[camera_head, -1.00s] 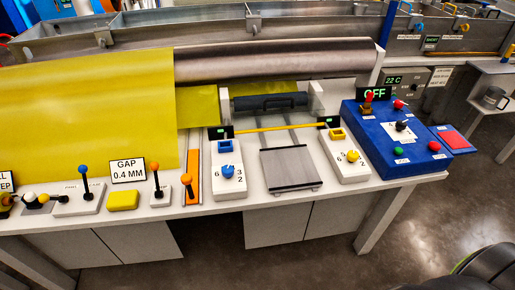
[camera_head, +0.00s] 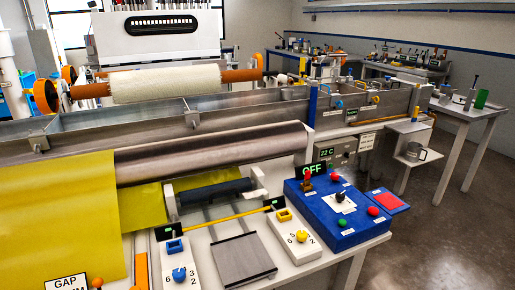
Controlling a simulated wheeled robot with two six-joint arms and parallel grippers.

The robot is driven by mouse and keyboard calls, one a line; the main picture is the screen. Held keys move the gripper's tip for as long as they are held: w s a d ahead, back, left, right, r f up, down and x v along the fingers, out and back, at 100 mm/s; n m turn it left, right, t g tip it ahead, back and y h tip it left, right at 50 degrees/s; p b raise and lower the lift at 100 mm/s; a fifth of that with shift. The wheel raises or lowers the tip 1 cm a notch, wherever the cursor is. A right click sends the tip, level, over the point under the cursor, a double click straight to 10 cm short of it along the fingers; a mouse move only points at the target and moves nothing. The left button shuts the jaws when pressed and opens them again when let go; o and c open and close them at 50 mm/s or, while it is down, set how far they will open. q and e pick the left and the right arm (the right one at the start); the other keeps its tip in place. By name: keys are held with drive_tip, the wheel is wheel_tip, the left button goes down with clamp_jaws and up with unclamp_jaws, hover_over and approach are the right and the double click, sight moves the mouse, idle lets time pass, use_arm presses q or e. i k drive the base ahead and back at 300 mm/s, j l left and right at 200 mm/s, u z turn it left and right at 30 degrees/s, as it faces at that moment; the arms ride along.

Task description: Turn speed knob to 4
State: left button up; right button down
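No label reading speed is legible, so I cannot tell which knob is the speed knob. A blue control box (camera_head: 328,237) carries a black knob (camera_head: 341,196) on a white dial plate (camera_head: 344,203), with red and green buttons around it and a sign reading OFF (camera_head: 311,169). Left of it, a white panel has a yellow knob (camera_head: 302,236) with numbers such as 6, 3 and 2 around it. Further left, another white panel has a blue knob (camera_head: 179,274) with similar numbers. Neither gripper is in view.
A metal roller (camera_head: 215,150) and yellow sheet (camera_head: 55,205) lie behind the panels. Open floor (camera_head: 450,235) lies at the right.

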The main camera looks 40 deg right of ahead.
sight(340, 196)
drive_tip(key=z, duration=1.7)
